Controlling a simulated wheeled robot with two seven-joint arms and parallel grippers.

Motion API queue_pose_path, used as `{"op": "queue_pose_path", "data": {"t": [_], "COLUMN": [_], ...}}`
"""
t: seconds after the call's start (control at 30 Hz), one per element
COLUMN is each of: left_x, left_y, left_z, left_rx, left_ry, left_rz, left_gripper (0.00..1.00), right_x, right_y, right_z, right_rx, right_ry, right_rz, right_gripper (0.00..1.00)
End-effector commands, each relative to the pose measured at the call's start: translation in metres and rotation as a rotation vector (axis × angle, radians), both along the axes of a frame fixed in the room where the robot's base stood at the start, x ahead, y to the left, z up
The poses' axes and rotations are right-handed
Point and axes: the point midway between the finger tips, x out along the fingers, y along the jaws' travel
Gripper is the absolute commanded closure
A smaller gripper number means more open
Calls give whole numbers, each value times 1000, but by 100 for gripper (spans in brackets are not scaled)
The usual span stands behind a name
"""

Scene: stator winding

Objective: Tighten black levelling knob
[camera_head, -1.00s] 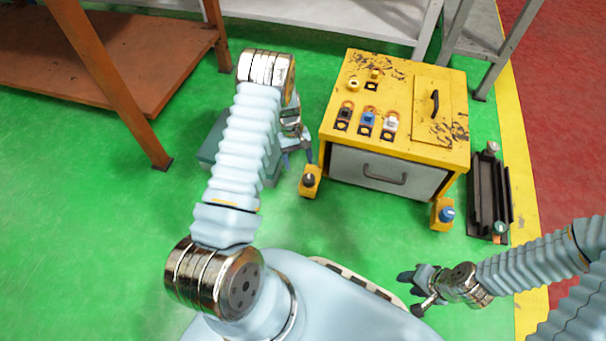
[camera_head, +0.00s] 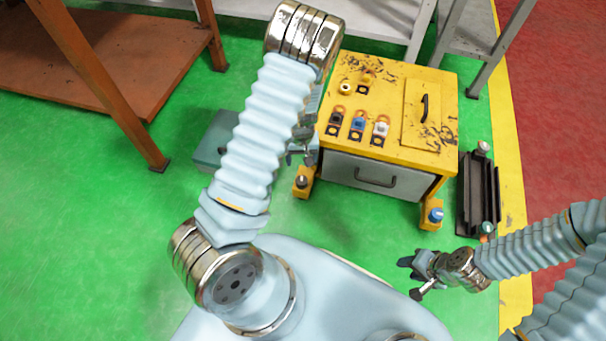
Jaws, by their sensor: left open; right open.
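The black levelling knob (camera_head: 301,181) sits on the yellow foot at the left front corner of the yellow cabinet (camera_head: 404,151). A blue knob (camera_head: 436,215) sits on the right front foot. My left gripper (camera_head: 300,159) is open, just behind and above the black knob in the picture, close to the cabinet's left front edge. It looks apart from the knob, though the gap is hard to judge. My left arm hides part of this gripper. My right gripper (camera_head: 408,277) is open and empty, low over the green floor in front of the cabinet.
A grey-green box (camera_head: 215,142) stands on the floor left of the cabinet, partly behind my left arm. A dark rack (camera_head: 479,195) stands to its right. An orange-brown bench (camera_head: 120,60) is at the left. The floor in front is clear.

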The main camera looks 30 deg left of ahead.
Motion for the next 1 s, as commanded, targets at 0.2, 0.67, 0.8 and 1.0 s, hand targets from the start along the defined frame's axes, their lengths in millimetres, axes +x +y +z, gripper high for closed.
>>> {"op": "queue_pose_path", "data": {"t": [0.2,0.67,0.8,1.0], "left_x": [-1,0,0,0], "left_y": [0,0,0,0], "left_z": [-55,-121,-123,-123], "left_rx": [-2,-1,-1,-1], "left_ry": [5,0,0,0], "left_rz": [3,2,1,1], "left_gripper": [29,29,29,35], "right_x": [0,-1,-1,-1], "right_y": [1,3,3,3], "right_z": [-16,-28,-28,-28], "right_rx": [4,8,8,8], "right_ry": [3,5,5,5], "right_rz": [2,5,5,5], "right_gripper": [57,57,57,57]}}
